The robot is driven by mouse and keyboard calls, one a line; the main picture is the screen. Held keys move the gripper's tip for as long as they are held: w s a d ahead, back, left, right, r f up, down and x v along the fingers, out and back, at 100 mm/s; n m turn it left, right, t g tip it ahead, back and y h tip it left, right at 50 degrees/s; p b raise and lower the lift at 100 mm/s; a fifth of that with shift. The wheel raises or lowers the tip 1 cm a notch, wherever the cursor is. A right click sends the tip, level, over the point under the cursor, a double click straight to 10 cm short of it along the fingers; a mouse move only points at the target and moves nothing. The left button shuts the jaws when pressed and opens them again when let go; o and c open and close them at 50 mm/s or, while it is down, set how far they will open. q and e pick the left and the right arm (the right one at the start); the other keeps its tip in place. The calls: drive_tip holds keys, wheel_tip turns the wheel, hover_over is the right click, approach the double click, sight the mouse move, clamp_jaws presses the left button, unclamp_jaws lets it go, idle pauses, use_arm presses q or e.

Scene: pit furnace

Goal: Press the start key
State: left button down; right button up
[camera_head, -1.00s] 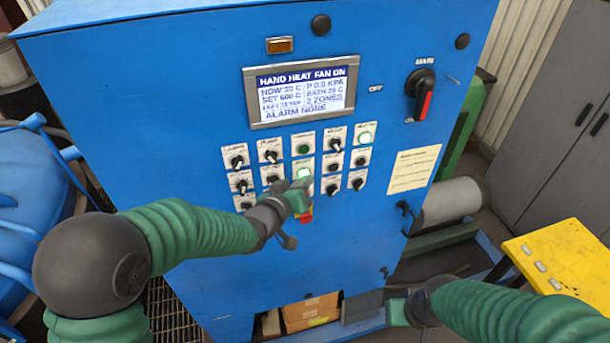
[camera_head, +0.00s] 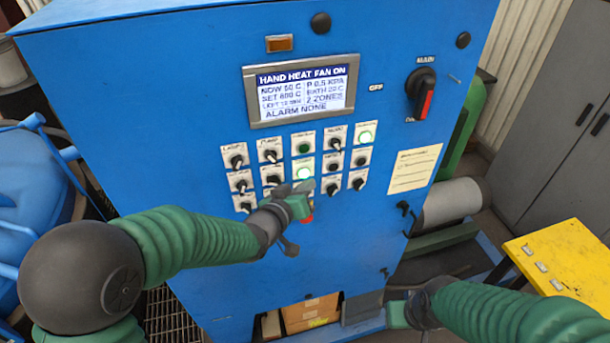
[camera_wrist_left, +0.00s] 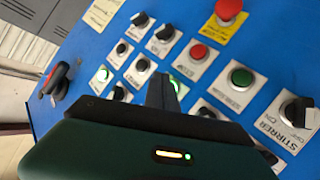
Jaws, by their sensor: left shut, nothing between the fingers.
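The blue control cabinet (camera_head: 180,110) carries rows of switches and keys on white plates. Two keys glow green: one at the top right of the rows (camera_head: 365,137) and one near the middle (camera_head: 304,173). Labels are too small to show which is the start key. My left gripper (camera_head: 303,192) is shut and empty, just below the middle lit key and in front of the panel. In the left wrist view its fingers (camera_wrist_left: 161,92) stand beside a green-lit key (camera_wrist_left: 176,85) that they partly cover. My right gripper (camera_head: 398,313) is low, by the cabinet's lower right; its jaws are unclear.
The display (camera_head: 302,92) reads HAND HEAT FAN ON and ALARM NONE. A red mushroom button (camera_wrist_left: 228,9) and a stirrer switch (camera_wrist_left: 297,112) show in the wrist view. A main switch (camera_head: 421,95) is at right. A yellow table (camera_head: 565,258) stands at right.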

use_arm(q)
drive_tip(key=s, duration=0.1)
drive_tip(key=s+d, duration=0.1)
drive_tip(key=s, duration=0.1)
drive_tip(key=s+b, duration=0.1)
drive_tip(key=shift+s+d, duration=0.25)
drive_tip(key=shift+s, duration=0.05)
drive_tip(key=shift+w, duration=0.1)
drive_tip(key=shift+f, duration=0.1)
idle(0.3)
drive_tip(key=s+a+f+g+y+b, duration=0.25)
drive_tip(key=a+f+b, duration=0.4)
drive_tip(key=f, duration=0.55)
drive_tip(key=s+a+f+g+y+b, duration=0.2)
drive_tip(key=s+a+f+g+b, duration=0.2)
drive_tip(key=s+f, duration=0.5)
drive_tip(key=s+a+f+g+y+b, duration=0.1)
drive_tip(key=s+a+f+g+b, duration=0.3)
drive_tip(key=s+a+f, duration=0.5)
drive_tip(key=shift+s+f+y+b, duration=0.25)
drive_tip(key=shift+s+y+b, duration=0.1)
drive_tip(key=shift+s+b, duration=0.65)
